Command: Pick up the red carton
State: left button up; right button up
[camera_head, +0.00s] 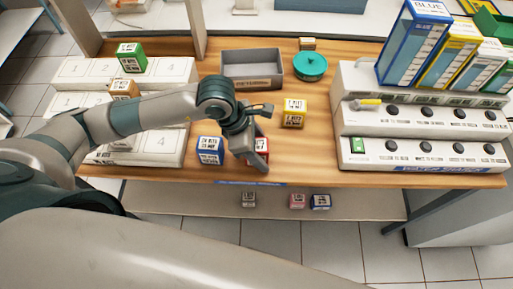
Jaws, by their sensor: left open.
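The red carton (262,146) stands near the front edge of the wooden table, just right of the blue carton. It is small, with a white label, and partly hidden behind my gripper. My left gripper (257,158) reaches down over it, with its fingers open at the carton's near side. I cannot tell whether the fingers touch it. My right gripper is not in view.
A blue carton (210,150) stands close on the left, and a yellow carton (293,113) behind right. A grey bin (252,83) and teal pot (310,67) sit farther back. White numbered stands (170,145) are left, a white stepped rack (425,165) right. Several cartons lie on the lower shelf (350,205).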

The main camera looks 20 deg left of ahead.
pick_arm(q)
jog(key=shift+d+f, duration=0.1)
jog(key=shift+f, duration=0.2)
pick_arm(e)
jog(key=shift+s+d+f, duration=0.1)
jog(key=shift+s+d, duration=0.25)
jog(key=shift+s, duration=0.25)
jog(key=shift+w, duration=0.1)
pick_arm(q)
jog(key=c, duration=1.1)
jog(key=shift+c, duration=0.2)
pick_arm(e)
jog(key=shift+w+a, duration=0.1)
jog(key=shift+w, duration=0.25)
pick_arm(q)
jog(key=shift+r, duration=0.15)
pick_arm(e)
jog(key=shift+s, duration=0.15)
